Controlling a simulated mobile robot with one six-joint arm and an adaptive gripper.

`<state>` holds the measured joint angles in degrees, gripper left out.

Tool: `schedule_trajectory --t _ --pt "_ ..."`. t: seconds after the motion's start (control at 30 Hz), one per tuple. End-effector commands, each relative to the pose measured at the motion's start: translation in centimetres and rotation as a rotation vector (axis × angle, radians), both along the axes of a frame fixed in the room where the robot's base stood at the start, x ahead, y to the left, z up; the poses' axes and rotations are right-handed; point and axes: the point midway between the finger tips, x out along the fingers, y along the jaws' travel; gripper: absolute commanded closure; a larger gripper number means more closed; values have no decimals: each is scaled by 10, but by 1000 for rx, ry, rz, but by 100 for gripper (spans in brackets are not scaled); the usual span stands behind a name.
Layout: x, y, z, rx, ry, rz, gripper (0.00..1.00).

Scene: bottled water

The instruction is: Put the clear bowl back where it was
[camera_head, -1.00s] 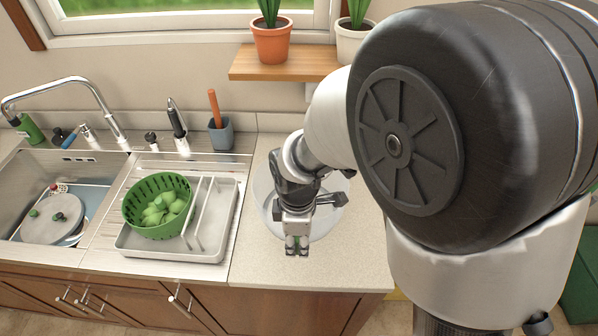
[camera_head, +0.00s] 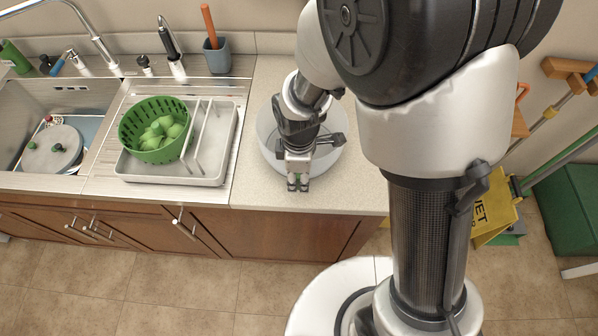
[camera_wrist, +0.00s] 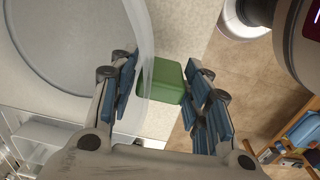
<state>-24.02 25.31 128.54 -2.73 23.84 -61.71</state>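The clear bowl (camera_head: 334,158) stands on the counter right of the sink, partly hidden behind my arm. In the wrist view the bowl (camera_wrist: 65,45) fills the upper left, with its translucent wall beside the left finger. My gripper (camera_head: 297,184) is low at the bowl's front edge. In the wrist view my gripper (camera_wrist: 160,72) has its fingers apart, the left one over the bowl side and the right one outside it. A green block (camera_wrist: 163,82) shows between the fingers. I cannot tell whether either finger touches the bowl or block.
A grey dish tray (camera_head: 218,165) with a green colander (camera_head: 135,140) of green food is left of the bowl. The sink (camera_head: 25,100) holds dishes. The counter (camera_head: 355,190) is bare at its front right corner. A yellow sign (camera_head: 492,215) stands on the floor at right.

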Motion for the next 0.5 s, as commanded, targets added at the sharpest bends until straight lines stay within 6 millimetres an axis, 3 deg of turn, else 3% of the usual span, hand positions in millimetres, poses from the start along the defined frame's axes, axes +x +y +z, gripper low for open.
schedule_trajectory --t 0.2,0.5 --pt "0 0 0 0 -1 0 41" --pt "0 0 2 1 -1 0 41"
